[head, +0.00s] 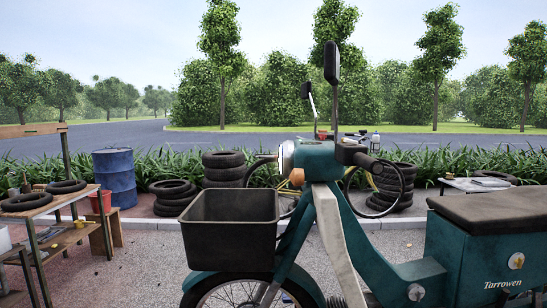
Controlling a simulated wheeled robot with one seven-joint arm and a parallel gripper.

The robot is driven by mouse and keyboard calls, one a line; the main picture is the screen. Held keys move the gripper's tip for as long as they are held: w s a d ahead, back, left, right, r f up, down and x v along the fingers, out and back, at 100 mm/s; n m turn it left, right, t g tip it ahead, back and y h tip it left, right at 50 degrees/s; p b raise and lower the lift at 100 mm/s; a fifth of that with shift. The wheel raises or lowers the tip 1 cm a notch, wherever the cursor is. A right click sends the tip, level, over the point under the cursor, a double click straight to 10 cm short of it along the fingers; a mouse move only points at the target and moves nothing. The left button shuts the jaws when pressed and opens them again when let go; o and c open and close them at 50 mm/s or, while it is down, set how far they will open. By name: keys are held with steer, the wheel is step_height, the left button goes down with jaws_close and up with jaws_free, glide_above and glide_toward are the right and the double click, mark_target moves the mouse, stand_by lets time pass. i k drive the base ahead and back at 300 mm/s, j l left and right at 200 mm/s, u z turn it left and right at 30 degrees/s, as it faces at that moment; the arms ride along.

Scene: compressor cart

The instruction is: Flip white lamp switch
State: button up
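No lamp switch can be made out in the head view. A teal moped (405,268) stands close in front, filling the right and middle. Its round, pale headlamp (286,157) faces left at the front of the handlebar housing (316,161). A dark handlebar grip (352,154) and orange turn signal (297,176) sit near it. Any small switch there is too small or hidden to tell. My gripper is not in view.
A black basket (231,223) juts out over the front wheel. Wooden shelves with tyres (27,202) stand at left. A blue barrel (115,177), red bucket (101,202) and tyre stacks (174,197) stand before a planted strip.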

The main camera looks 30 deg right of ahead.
mark_target(346, 140)
steer(key=l, duration=1.6)
steer(key=u, duration=0.05)
